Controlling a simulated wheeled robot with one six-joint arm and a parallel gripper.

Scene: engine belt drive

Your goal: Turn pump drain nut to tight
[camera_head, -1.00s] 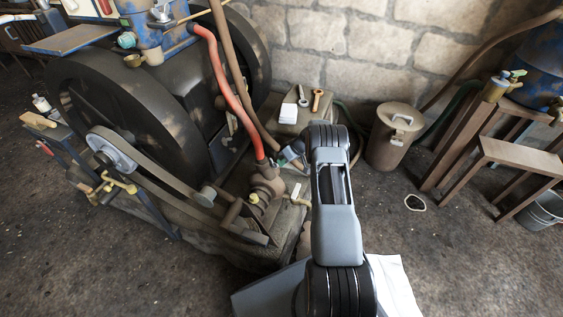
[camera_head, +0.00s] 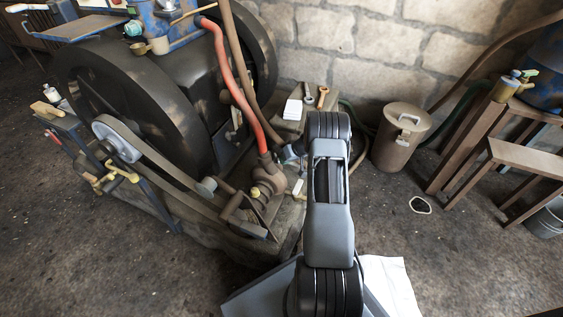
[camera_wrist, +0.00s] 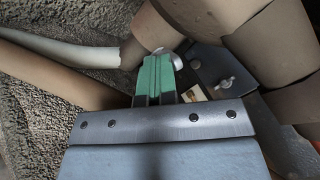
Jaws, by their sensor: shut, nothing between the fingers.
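The pump (camera_head: 266,178) stands at the foot of the red hose in the head view, with a brass fitting (camera_head: 255,191) on its near side. I cannot tell for sure which part is the drain nut. The wrist view shows a small pale wing nut (camera_wrist: 227,83) on a dark plate. My gripper (camera_wrist: 158,62) shows there as green fingers, shut and empty. Its tips are close to a pale round metal end (camera_wrist: 174,60), left of the wing nut. I cannot tell whether they touch. In the head view my arm hides most of the gripper.
A large flywheel (camera_head: 120,125) and a belt (camera_head: 165,165) lie left of the pump. The red hose (camera_head: 235,85) rises above it. A lidded brown can (camera_head: 398,140) and a wooden stand (camera_head: 470,150) are at the right.

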